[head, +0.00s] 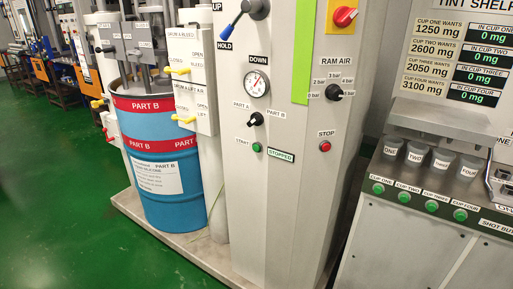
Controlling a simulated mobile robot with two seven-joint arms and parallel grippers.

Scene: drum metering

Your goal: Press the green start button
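The green start button (256,147) sits low on the grey control cabinet (245,200), just right of the label START. A sign reading STOPPED (281,155) is right of it. The red stop button (325,146) is farther right, under the label STOP. Above the start button is a black selector knob (256,118) between PART A and PART B. Neither of my grippers shows in the head view.
A blue PART B drum (160,185) stands left of the cabinet on a pale base plate (185,240). At right, a bench holds several cups and more green buttons (378,188). The green floor (60,220) at front left is clear.

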